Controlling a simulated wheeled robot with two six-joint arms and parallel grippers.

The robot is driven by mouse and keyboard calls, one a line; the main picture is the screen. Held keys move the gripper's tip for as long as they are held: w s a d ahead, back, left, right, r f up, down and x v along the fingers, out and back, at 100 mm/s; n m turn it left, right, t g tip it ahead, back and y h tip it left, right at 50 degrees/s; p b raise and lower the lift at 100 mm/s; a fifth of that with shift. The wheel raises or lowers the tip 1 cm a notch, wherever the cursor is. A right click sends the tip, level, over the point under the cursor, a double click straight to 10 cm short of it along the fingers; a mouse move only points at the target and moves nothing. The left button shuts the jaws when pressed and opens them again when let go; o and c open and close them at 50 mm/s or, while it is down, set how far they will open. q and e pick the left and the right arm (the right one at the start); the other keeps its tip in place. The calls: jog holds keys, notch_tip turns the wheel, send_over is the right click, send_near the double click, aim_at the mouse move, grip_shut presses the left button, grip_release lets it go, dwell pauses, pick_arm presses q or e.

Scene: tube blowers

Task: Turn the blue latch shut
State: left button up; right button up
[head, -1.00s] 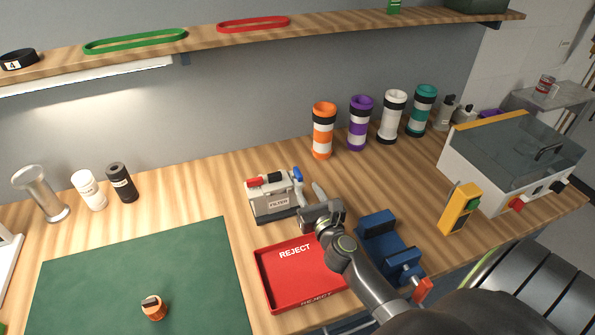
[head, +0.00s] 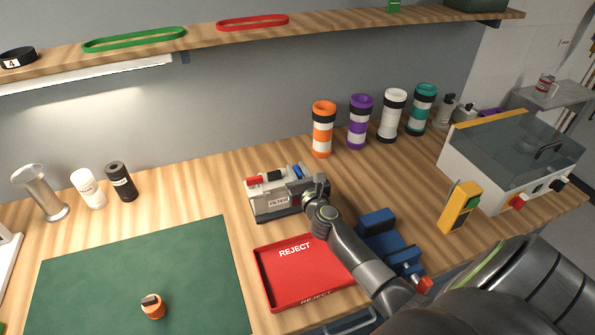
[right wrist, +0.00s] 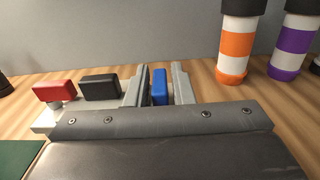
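A grey-white box with a label (head: 278,203) stands on the bench behind the red tray. Its blue latch (head: 297,171) is at the right end of its top and also shows in the right wrist view (right wrist: 160,87). The latch stands up there. A red latch (right wrist: 54,92) and a black latch (right wrist: 100,87) sit left of it. My right gripper (right wrist: 160,78) is open, with one finger on each side of the blue latch. Narrow gaps seem to show beside the latch. In the head view this gripper (head: 304,182) partly covers the box's right end. My left gripper is not in view.
The red REJECT tray (head: 262,270) lies in front of the box. A blue vise (head: 378,222) stands right of my right gripper. Banded tubes (head: 322,130) stand behind. A green mat (head: 90,290) with an orange piece (head: 152,307) lies at left.

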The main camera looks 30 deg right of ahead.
grip_shut()
jog(key=m+h, duration=0.1)
jog(key=m+g+h+b, duration=0.1)
jog(key=h, duration=0.1)
jog(key=shift+w+a+f, duration=0.1)
jog(key=shift+a+f, duration=0.05)
jog(key=shift+a, duration=0.05)
jog(key=shift+m+g+h+b, duration=0.65)
jog(key=shift+m+g+h, duration=0.4)
jog(key=shift+h, duration=0.55)
jog(key=shift+o, duration=1.7)
grip_release()
